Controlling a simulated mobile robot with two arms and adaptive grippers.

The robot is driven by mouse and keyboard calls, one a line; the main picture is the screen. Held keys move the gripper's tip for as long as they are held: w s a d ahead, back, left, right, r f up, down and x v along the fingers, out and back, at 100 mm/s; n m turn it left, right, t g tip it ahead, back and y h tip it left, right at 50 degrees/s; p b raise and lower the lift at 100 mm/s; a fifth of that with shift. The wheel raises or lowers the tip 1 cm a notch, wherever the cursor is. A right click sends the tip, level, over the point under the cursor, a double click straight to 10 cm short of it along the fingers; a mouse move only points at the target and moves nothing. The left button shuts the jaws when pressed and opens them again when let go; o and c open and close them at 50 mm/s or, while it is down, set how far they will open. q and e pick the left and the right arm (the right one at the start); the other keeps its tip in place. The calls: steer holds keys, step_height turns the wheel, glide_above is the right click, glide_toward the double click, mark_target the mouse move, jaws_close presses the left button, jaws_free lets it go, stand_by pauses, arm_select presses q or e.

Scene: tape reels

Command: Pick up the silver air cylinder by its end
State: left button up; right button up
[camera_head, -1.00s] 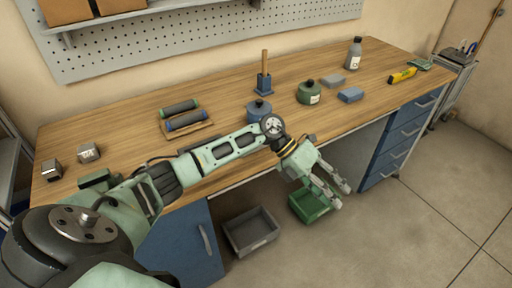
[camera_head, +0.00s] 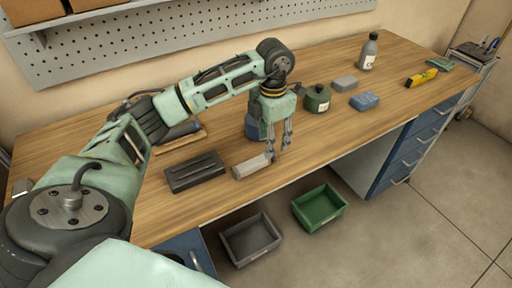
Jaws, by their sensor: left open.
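The silver air cylinder (camera_head: 250,167), a pale grey bar, lies on the workbench (camera_head: 330,145) near its front edge. My left gripper (camera_head: 279,153) points down at the right end of the cylinder. Its fingers are apart and hold nothing. One fingertip overlaps the cylinder's right end in the picture; I cannot tell whether it touches. My right gripper is not in view.
A dark grey block (camera_head: 195,172) lies left of the cylinder. A green pot (camera_head: 317,98) and blue block (camera_head: 364,101) stand to the right; a blue pot (camera_head: 252,127) is partly hidden behind my gripper. Grey (camera_head: 251,240) and green (camera_head: 319,208) bins sit below the bench.

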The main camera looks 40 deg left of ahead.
mark_target(255, 164)
arm_select(q)
steer(key=f, duration=0.1)
steer(key=f+p, duration=0.1)
steer(key=f, duration=0.1)
steer(key=shift+s+d+f+p, duration=0.1)
steer(key=shift+s+d+p, duration=0.05)
steer(key=shift+s+p, duration=0.2)
steer(key=shift+w+f, duration=0.25)
steer(key=shift+f, duration=1.05)
steer(key=shift+c, duration=1.6)
steer(key=c, duration=0.6)
jaws_close()
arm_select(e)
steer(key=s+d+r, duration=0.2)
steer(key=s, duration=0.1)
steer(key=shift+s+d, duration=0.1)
